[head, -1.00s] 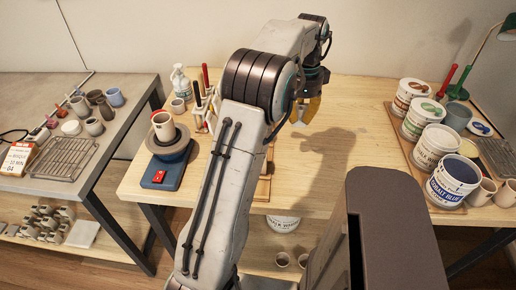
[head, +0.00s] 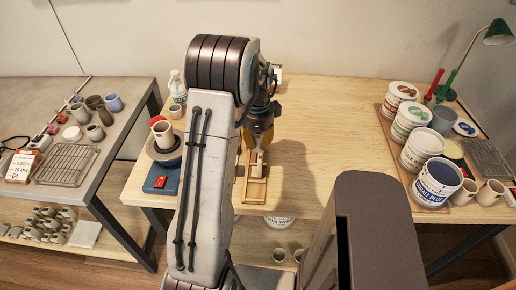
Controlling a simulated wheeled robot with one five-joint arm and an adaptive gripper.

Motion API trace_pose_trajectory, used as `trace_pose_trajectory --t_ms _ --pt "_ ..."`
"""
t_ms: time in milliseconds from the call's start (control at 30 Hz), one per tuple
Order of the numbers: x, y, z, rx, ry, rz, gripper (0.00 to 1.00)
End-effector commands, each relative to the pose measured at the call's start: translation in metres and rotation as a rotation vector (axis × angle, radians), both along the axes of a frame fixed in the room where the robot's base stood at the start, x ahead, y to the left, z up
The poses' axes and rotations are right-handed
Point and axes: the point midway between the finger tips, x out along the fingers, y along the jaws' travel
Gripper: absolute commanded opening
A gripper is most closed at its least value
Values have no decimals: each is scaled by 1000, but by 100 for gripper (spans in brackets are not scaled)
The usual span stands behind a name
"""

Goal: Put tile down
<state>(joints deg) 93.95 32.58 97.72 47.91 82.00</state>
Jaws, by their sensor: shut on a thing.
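My gripper (head: 259,148), with yellow-orange fingers, points down over the wooden table, just right of my arm. It is shut on a small cream piece that appears to be the tile (head: 257,168). The tile is at the fingertips, over a narrow wooden tray (head: 254,197) with a raised rim near the table's front edge. I cannot tell whether the tile touches the tray. My arm hides the tray's left side and part of the table.
Left of my arm, a cup (head: 163,134) sits on a small pottery wheel (head: 163,155) with a blue base. Several labelled buckets (head: 437,181) stand on a board at the right. The table's middle right (head: 330,140) is clear. A grey table stands at the left.

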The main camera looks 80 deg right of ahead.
Motion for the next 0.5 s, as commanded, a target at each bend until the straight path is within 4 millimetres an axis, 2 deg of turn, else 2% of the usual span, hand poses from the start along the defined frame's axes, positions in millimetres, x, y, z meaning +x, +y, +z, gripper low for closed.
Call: trace_pose_trajectory --t_ms 267,500 --pt "0 1 -14 6 -1 0 0" --pt "0 1 -37 2 0 0 0"
